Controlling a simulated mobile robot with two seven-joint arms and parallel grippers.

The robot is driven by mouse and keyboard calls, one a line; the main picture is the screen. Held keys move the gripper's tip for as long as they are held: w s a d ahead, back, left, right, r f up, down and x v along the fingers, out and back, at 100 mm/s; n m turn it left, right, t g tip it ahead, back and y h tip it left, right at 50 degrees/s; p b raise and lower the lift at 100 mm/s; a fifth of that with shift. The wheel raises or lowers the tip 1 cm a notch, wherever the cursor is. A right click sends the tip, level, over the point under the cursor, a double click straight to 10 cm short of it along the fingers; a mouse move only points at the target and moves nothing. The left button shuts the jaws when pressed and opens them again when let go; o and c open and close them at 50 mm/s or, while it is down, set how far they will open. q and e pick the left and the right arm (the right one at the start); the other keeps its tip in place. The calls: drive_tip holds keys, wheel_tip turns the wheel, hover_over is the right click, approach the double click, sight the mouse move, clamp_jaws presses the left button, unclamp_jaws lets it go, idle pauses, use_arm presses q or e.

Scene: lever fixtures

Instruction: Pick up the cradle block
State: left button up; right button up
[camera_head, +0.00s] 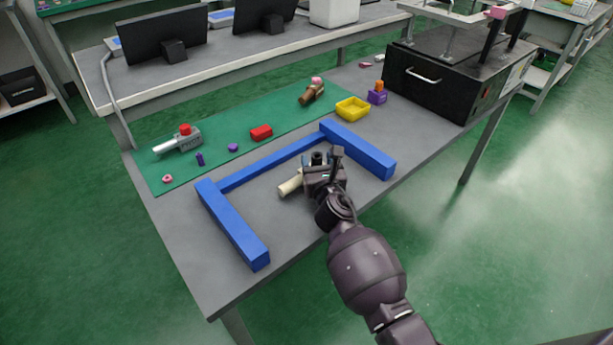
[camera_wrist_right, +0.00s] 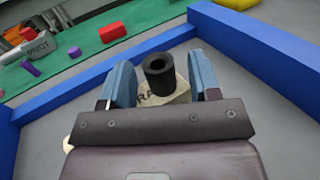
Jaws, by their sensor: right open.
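The cradle block (camera_wrist_right: 175,92) is beige with partly hidden dark lettering, and a black hollow cylinder stands on it in the right wrist view. In the head view its black top (camera_head: 317,158) shows at my right gripper, while much of the block is hidden. My right gripper (camera_wrist_right: 166,84) is open, with one blue finger on each side of the block; I cannot tell whether they touch it. The gripper also shows in the head view (camera_head: 322,163), low over the grey table. A beige rounded piece (camera_head: 290,184) sticks out beside it. My left gripper is not in view.
A blue three-sided frame (camera_head: 233,224) surrounds this table area, open toward the front. Behind it, a green mat (camera_head: 215,150) holds a grey pivot piece (camera_head: 178,139), a red block (camera_head: 261,132) and small parts. A yellow tray (camera_head: 352,109) and black box (camera_head: 435,85) stand beyond.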

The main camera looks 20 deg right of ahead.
drive_tip(key=shift+w+d, duration=0.1)
drive_tip(key=shift+w, duration=0.2)
clamp_jaws()
